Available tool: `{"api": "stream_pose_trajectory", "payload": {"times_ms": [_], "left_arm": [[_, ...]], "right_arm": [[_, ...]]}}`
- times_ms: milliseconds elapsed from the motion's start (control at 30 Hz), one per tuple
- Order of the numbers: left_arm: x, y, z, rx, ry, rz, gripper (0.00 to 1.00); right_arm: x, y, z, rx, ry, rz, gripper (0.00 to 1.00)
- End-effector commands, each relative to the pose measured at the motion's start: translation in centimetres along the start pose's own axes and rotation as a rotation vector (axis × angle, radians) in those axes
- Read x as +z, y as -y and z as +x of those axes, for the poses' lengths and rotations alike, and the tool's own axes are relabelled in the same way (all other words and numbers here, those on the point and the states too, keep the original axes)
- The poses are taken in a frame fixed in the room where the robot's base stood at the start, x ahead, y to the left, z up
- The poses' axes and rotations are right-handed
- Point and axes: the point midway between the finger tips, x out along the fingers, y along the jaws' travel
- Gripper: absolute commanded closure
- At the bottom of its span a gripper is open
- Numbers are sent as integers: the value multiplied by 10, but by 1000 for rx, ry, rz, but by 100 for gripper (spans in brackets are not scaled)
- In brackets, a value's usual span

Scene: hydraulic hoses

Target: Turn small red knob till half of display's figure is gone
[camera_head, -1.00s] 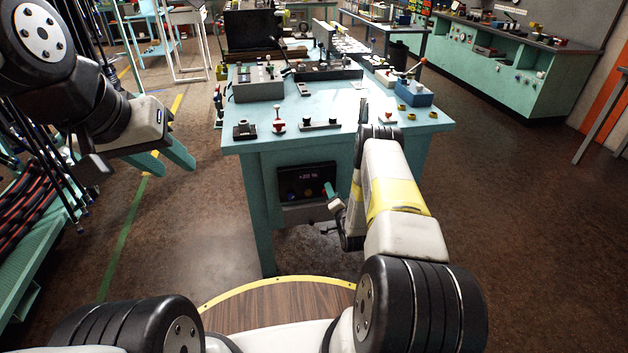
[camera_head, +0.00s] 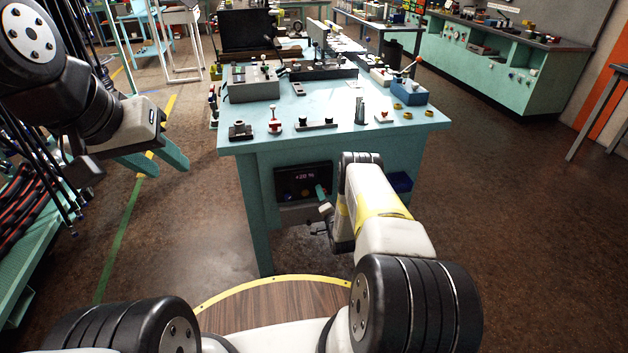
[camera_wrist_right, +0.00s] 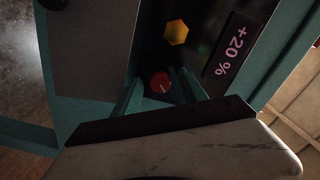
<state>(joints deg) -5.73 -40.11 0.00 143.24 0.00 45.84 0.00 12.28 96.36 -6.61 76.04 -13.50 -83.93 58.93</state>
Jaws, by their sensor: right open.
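The small red knob (camera_wrist_right: 160,82) has a pale pointer mark and sits on a dark panel (camera_head: 291,194) in the front of the teal bench. My left gripper (camera_head: 168,168) is open and empty, off the bench's left side.
A yellow hexagonal knob (camera_wrist_right: 176,32) is close to the red one. A blue bin (camera_head: 401,182) hangs under the bench right of my right arm. The bench top (camera_head: 340,140) carries several fittings and boxes. Hoses hang on a rack at the left.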

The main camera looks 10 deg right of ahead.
Motion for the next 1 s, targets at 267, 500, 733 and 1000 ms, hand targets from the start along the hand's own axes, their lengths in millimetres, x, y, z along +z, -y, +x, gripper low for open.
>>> {"api": "stream_pose_trajectory", "payload": {"times_ms": [267, 500, 733, 1000], "left_arm": [[0, 0, 0, 0, 0, 0, 64], [0, 0, 0, 0, 0, 0, 64], [0, 0, 0, 0, 0, 0, 64], [0, 0, 0, 0, 0, 0, 64]], "right_arm": [[0, 0, 0, 0, 0, 0, 66], [0, 0, 0, 0, 0, 0, 100], [0, 0, 0, 0, 0, -18, 100], [0, -1, 0, 0, 1, -146, 100]]}}
